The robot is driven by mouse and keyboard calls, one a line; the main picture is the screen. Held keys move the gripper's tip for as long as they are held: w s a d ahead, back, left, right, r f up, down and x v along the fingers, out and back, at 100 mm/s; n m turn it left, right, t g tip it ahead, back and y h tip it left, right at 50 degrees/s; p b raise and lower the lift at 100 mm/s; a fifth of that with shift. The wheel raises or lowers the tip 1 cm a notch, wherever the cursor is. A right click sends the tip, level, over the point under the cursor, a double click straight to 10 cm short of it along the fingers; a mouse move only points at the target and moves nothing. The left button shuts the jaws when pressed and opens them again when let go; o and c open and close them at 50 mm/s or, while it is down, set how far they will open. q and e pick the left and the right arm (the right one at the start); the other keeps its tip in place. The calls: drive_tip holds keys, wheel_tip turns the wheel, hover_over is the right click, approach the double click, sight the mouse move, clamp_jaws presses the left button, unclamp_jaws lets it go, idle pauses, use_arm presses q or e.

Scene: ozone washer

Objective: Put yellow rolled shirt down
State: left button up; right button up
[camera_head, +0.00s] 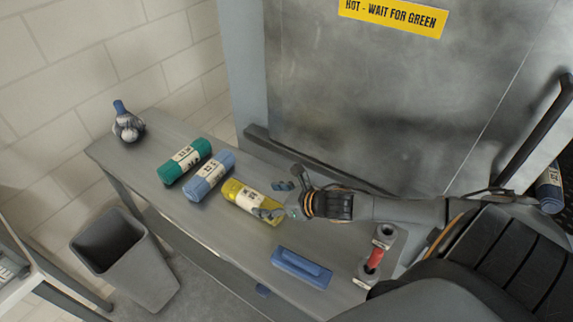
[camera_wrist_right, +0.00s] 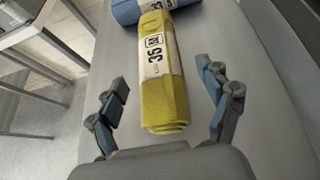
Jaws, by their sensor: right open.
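The yellow rolled shirt (camera_head: 236,192) with a white label band lies flat on the grey bench, beside a light blue roll. In the right wrist view the yellow roll (camera_wrist_right: 161,90) lies between my spread fingers, its near end facing the palm. Neither finger touches it there. My right gripper (camera_head: 275,200) is open at the roll's right end, coming in from the right. It also shows in the right wrist view (camera_wrist_right: 165,100). My left gripper is in neither view.
On the bench (camera_head: 225,232) lie a light blue roll (camera_head: 208,176), a green roll (camera_head: 187,162) and a blue block (camera_head: 302,267). A holder with a red piece (camera_head: 375,257) stands right. A grey bin (camera_head: 125,262) stands on the floor. A steel door (camera_head: 390,110) rises behind.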

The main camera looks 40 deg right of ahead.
drive_tip(key=v, duration=0.5)
drive_tip(key=shift+v, duration=1.4)
drive_tip(key=shift+w, duration=0.1)
